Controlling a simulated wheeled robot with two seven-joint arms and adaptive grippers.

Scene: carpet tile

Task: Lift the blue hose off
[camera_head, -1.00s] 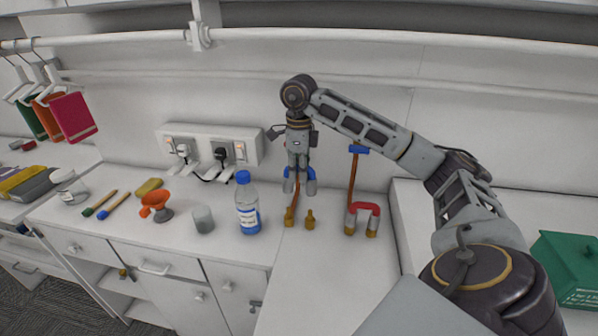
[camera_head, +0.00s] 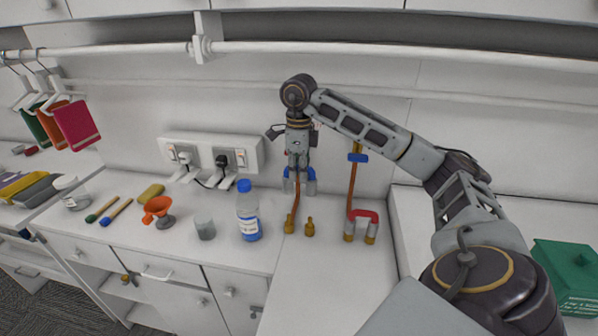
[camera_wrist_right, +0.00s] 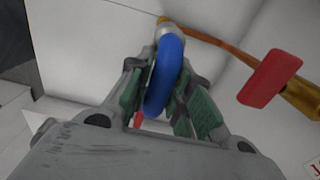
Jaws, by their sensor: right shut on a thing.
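The blue hose (camera_wrist_right: 165,82) is a short U-shaped bend with grey metal ends. My right gripper (camera_head: 298,178) is shut on it, with the green finger pads on both sides of the bend in the right wrist view. In the head view the blue hose (camera_head: 311,176) shows on both sides of the fingers, its open ends pointing down. It hangs above two brass stubs (camera_head: 309,228) on the counter, clear of them. A copper pipe (camera_head: 295,207) rises from the left stub, behind the gripper. My left gripper is not in view.
A red hose (camera_head: 366,214) sits on brass fittings to the right, beside a copper pipe with a blue valve handle (camera_head: 357,157). The counter front is clear.

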